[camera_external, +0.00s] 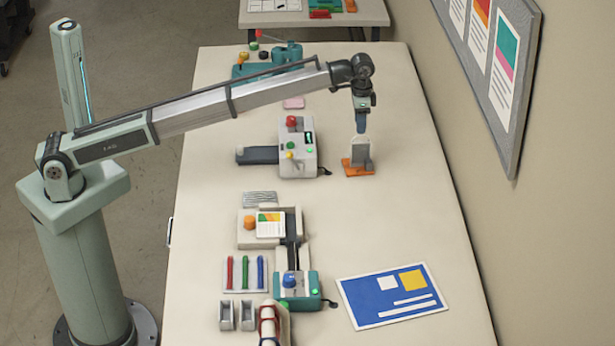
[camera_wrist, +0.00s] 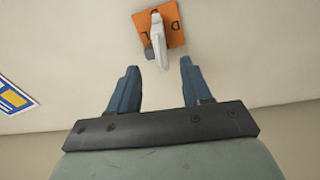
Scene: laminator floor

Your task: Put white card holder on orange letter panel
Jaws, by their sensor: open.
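The white card holder (camera_external: 361,154) stands on the orange letter panel (camera_external: 350,170), on the table's right half. In the wrist view the holder (camera_wrist: 160,42) overlaps the orange panel (camera_wrist: 175,33), and its near end and a grey part reach past the panel's edge. Dark letter marks show on the panel on either side. My gripper (camera_external: 361,130) is above the holder, pointing down. In the wrist view my gripper (camera_wrist: 159,66) is open, its blue fingers apart on either side of the holder's near end, with nothing gripped. Exact contact under the holder is hidden.
A white device with a red knob (camera_external: 297,150) stands left of the panel. Two grey holders (camera_external: 236,316), colored sticks (camera_external: 245,274) and a teal device (camera_external: 300,291) are nearer. A blue poster (camera_external: 375,306) lies front right. The table around the panel's right is clear.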

